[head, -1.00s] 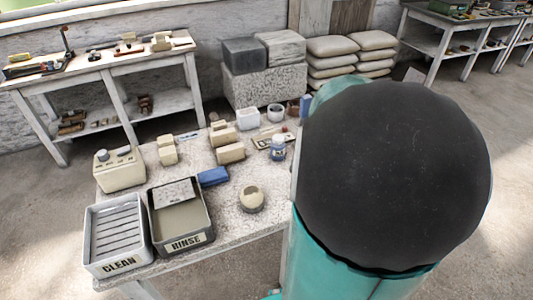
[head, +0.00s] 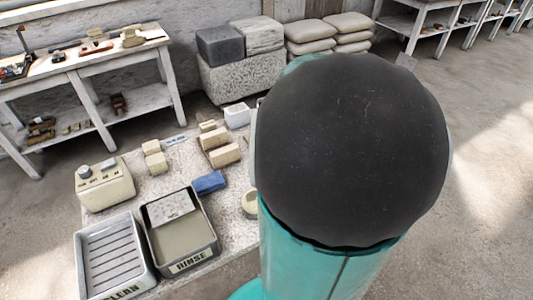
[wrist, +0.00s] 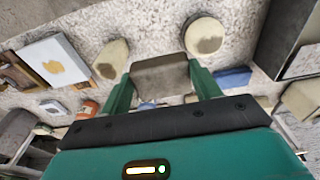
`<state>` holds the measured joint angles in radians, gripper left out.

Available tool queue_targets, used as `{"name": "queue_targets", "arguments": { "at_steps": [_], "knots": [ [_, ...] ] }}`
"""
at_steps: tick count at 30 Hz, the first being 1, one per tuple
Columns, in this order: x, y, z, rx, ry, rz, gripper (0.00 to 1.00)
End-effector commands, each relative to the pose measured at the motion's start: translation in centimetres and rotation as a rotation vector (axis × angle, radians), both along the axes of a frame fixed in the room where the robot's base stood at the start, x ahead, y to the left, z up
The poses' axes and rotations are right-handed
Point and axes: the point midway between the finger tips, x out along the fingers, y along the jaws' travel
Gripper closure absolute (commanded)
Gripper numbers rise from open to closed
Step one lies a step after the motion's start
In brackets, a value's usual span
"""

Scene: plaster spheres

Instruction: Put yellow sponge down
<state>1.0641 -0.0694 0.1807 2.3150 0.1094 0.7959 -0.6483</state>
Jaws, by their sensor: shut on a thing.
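My gripper (wrist: 160,85) shows in the wrist view, its two green fingers shut on a dull beige-grey block, which I take to be the yellow sponge (wrist: 160,75). The sponge is held between the fingertips, with the speckled bench top (wrist: 150,20) behind it. I cannot tell the gap between sponge and bench. In the head view my dark arm joint and teal link cover the right part of the bench (head: 140,222), and the gripper and sponge are hidden.
A round pale piece (wrist: 205,38) with a dark patch and a blue block (wrist: 233,78) lie near the gripper. In the head view the grey CLEAN tray (head: 78,243) and dark-rimmed RINSE tub (head: 213,232) stand front left. Several beige blocks (head: 224,154) and a cream box (head: 105,185) stand behind.

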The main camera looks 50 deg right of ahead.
Motion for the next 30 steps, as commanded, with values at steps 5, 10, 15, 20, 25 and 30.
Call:
{"name": "queue_targets", "arguments": {
  "at_steps": [5, 10, 15, 20, 25, 30],
  "knots": [
    [0.6, -1.7, -1.0, 0.003, 0.001, -0.002, 0.56],
    [2.1, -4.4, -2.4, 0.003, 0.0, -0.001, 0.56],
    [3.9, -7.1, -3.8, 0.003, 0.0, -0.001, 0.56],
    [5.1, -9.0, -6.3, 0.005, 0.002, -0.001, 0.56],
    [6.3, -10.7, -8.6, 0.003, 0.0, -0.001, 0.56],
    [6.9, -11.4, -9.5, 0.001, 0.001, 0.001, 0.56]
  ]
}}
